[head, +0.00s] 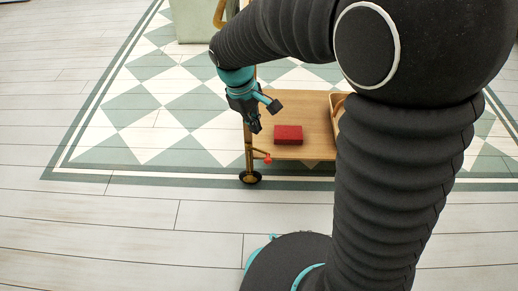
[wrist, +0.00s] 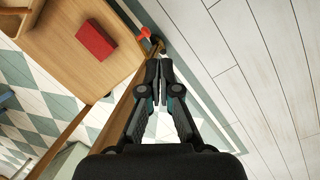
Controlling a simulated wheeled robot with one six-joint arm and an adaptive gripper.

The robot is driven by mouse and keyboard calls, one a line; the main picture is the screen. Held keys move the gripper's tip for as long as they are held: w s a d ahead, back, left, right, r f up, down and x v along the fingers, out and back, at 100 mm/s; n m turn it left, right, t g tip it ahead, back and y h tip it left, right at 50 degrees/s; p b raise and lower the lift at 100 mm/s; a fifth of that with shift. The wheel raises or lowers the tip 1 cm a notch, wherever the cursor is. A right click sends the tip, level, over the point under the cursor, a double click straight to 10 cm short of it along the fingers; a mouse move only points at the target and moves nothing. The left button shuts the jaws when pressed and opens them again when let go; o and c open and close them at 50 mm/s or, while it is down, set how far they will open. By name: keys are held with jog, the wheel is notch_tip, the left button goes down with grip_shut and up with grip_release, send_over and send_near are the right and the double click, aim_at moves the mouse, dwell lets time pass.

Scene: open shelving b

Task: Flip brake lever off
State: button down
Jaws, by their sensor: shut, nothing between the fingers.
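The brake lever (head: 267,159) is a small lever with a red tip. It sits low at the cart's near left corner, just above the wheel (head: 250,177). In the wrist view the lever's red tip (wrist: 143,33) shows beyond my fingertips, slightly to the left. My gripper (head: 254,127) is shut and empty. It points down beside the cart's left post, above the lever and apart from it. In the wrist view my gripper (wrist: 159,68) has its fingertips together. Whether the lever is on or off is hard to tell at this size.
The wooden cart (head: 310,110) carries a red box (head: 288,134) on its board and a tan tray (head: 338,101) partly hidden by my arm. A pale cabinet (head: 190,22) stands behind. The plank floor (head: 120,220) in front and to the left is clear.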

jog(key=w+a+f+n+h, duration=0.1)
jog(key=a+f+n, duration=0.2)
jog(key=a+f, duration=0.4)
jog(key=w+n+h, duration=0.1)
jog(key=w+n, duration=0.1)
jog(key=w+n+b, duration=0.1)
jog(key=w+n, duration=0.1)
jog(key=shift+w+a+f+n+h, duration=0.2)
jog(key=shift+w+n+h, duration=0.1)
jog(key=shift+w+h, duration=0.1)
jog(key=shift+f, duration=0.1)
jog(key=b+x, duration=0.3)
jog(key=x, duration=1.7)
jog(key=shift+s, duration=0.15)
jog(key=shift+d, duration=0.1)
